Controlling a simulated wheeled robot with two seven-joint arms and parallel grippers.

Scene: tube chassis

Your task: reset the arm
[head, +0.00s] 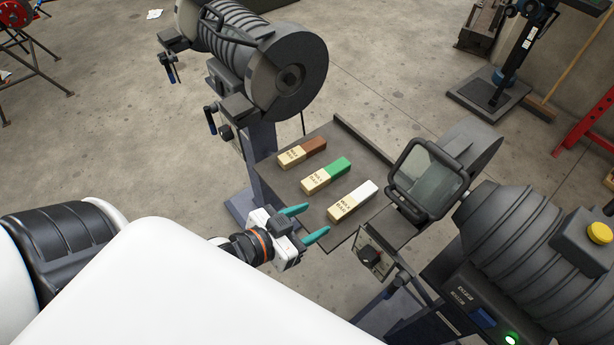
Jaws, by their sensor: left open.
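My left gripper (305,223) has teal fingers that stand apart with nothing between them. It is at the near left edge of a dark tray (297,189), pointing toward the wax bars. My left arm (60,245) comes in from the left, and my white body covers much of the lower left. My right gripper is not in view.
On the tray lie a brown-ended bar (300,153), a green-ended bar (325,176) and a white-ended bar (352,202). A grinder wheel housing (295,75) stands behind. A machine with a clear shield (428,180) and motor (530,245) stands at right.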

